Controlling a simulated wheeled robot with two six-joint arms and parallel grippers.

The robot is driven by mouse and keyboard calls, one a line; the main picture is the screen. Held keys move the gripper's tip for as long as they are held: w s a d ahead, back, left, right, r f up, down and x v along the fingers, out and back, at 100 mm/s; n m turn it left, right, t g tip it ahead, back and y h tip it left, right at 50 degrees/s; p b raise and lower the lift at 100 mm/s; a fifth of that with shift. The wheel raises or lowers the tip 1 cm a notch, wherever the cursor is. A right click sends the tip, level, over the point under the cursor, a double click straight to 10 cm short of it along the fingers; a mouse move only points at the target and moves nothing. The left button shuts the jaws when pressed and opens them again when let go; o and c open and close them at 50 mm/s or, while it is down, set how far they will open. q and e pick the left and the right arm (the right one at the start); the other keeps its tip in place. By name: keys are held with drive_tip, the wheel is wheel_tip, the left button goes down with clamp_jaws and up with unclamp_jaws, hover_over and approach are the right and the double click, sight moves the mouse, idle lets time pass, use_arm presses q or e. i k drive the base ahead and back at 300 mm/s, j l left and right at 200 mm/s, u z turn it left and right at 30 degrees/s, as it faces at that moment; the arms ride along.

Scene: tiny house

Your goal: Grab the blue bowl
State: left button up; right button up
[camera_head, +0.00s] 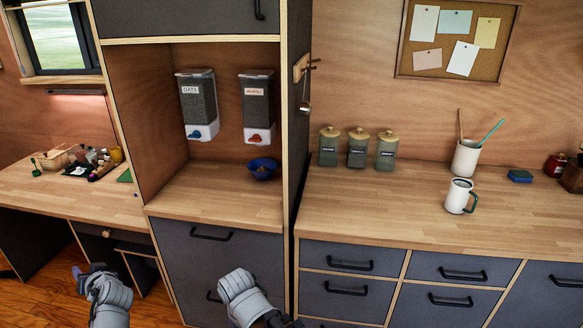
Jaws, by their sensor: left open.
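The blue bowl (263,169) sits upright on the wooden counter inside the alcove, below and slightly right of the granola-type dispenser. Something brownish shows inside it. My left gripper (86,271) is low at the bottom left, in front of the desk and well away from the bowl. It is open, with nothing visible in it. My right arm shows at the bottom centre, in front of the drawers and below the bowl; its fingers are not in view.
Two dispensers, an oats one (197,103) and another (257,105), hang above the bowl. A tall panel (297,120) bounds the alcove on the right. Jars (357,150) and a white mug (460,196) stand on the right counter (400,215). The alcove counter's front is clear.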

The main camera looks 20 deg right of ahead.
sight(264, 169)
drive_tip(key=i+j+z, duration=0.25)
drive_tip(key=z, duration=0.25)
drive_tip(key=i+j+z, duration=0.3)
drive_tip(key=z, duration=0.2)
drive_tip(key=i+j+z, duration=0.15)
drive_tip(key=j+z, duration=0.35)
drive_tip(key=i+j+z, duration=0.1)
drive_tip(key=j+z, duration=0.35)
